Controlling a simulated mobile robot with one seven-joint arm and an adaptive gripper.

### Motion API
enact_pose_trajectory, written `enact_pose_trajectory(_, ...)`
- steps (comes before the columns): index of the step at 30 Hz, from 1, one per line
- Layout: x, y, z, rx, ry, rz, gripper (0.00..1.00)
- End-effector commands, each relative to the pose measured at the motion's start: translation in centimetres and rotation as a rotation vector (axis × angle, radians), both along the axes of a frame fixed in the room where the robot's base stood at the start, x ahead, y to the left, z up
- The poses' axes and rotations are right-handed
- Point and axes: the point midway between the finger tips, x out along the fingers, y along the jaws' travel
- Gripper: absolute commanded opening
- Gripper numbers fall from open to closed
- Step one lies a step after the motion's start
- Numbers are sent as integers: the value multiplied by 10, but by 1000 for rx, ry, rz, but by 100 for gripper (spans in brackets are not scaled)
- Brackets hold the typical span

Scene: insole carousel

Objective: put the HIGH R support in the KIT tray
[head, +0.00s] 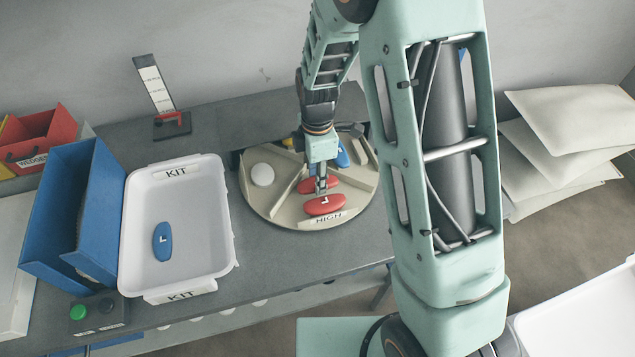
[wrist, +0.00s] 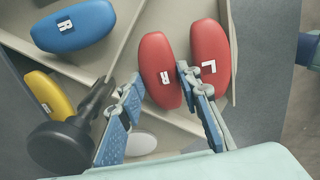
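The HIGH R support is a red oval pad marked R (wrist: 158,50); in the head view its red body (head: 306,187) shows partly behind my gripper (head: 321,186). It lies in the carousel compartment labelled HIGH, beside the red L support (head: 325,206), which also shows in the wrist view (wrist: 212,45). In the wrist view my gripper (wrist: 159,77) is open, one finger on each side of the R support. The right finger's tip is between the two red pads. Whether the fingers touch the R pad is unclear. The KIT tray (head: 226,222) holds a blue L support (head: 162,241).
The round carousel (head: 254,206) has divider walls, a blue R support (wrist: 72,27), a yellow R support (wrist: 48,95) and a white disc (head: 262,174). A blue bin (head: 75,215) stands left of the tray. The tray's floor around the blue pad is free.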

Motion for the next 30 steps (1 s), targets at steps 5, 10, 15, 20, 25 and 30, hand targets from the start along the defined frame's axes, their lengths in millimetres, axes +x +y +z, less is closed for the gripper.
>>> enact_pose_trajectory(5,0,0,0,0,0,0,16)
enact_pose_trajectory(10,0,0,4,0,-1,0,16)
enact_pose_trajectory(15,1,0,18,1,-2,1,16)
enact_pose_trajectory(20,-4,1,43,1,-1,1,16)
enact_pose_trajectory(25,-32,1,78,2,-2,2,16)
enact_pose_trajectory(30,-66,2,102,0,0,2,16)
